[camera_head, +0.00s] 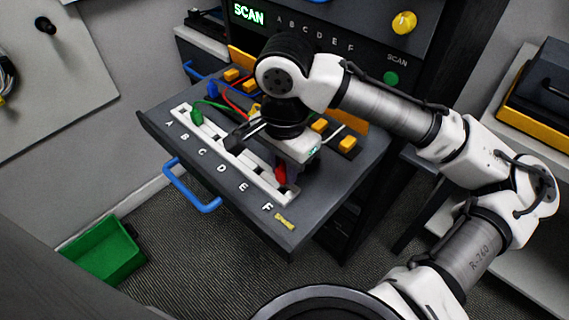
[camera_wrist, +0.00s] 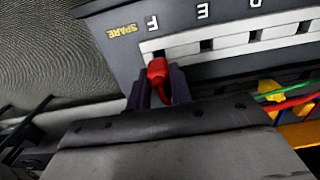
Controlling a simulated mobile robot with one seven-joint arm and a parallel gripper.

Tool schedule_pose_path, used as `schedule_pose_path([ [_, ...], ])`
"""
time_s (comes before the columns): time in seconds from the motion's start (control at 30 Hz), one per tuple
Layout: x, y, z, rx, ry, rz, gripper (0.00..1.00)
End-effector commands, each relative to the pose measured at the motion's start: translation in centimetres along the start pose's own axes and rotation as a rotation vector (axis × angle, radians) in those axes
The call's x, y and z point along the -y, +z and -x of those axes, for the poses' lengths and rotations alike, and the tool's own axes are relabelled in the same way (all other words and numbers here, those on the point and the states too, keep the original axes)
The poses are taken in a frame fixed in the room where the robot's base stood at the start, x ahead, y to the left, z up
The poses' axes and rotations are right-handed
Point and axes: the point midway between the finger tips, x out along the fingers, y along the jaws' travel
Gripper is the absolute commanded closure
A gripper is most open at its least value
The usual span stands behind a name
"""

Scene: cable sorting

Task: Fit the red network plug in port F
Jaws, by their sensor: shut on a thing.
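The red network plug (camera_wrist: 158,72) is held between the two dark fingers of my gripper (camera_wrist: 160,92) in the wrist view. In the head view, the red plug (camera_head: 280,174) shows below my gripper (camera_head: 286,168), near the F end of the white port strip (camera_head: 265,187). In the wrist view, the plug's front end is at the strip (camera_wrist: 235,40) in line with the letter F (camera_wrist: 152,22), overlapping the edge of that slot. I cannot tell whether its tip is inside. The red cable is mostly hidden by my gripper.
A green plug (camera_head: 196,116) stands at the A end of the strip. Blue, red and green cables run toward orange clips (camera_head: 231,75) at the shelf's back. A yellow spare label (camera_head: 284,221) lies beyond F. A blue handle (camera_head: 190,190) fronts the shelf; a green bin (camera_head: 104,255) is on the floor.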

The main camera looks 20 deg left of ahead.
Motion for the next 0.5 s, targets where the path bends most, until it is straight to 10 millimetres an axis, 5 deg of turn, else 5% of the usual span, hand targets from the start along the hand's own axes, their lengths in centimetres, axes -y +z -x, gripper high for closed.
schedule_pose_path([
  [0.5,-0.01,0.01,-0.59,0.001,0.000,0.000,1.00],
])
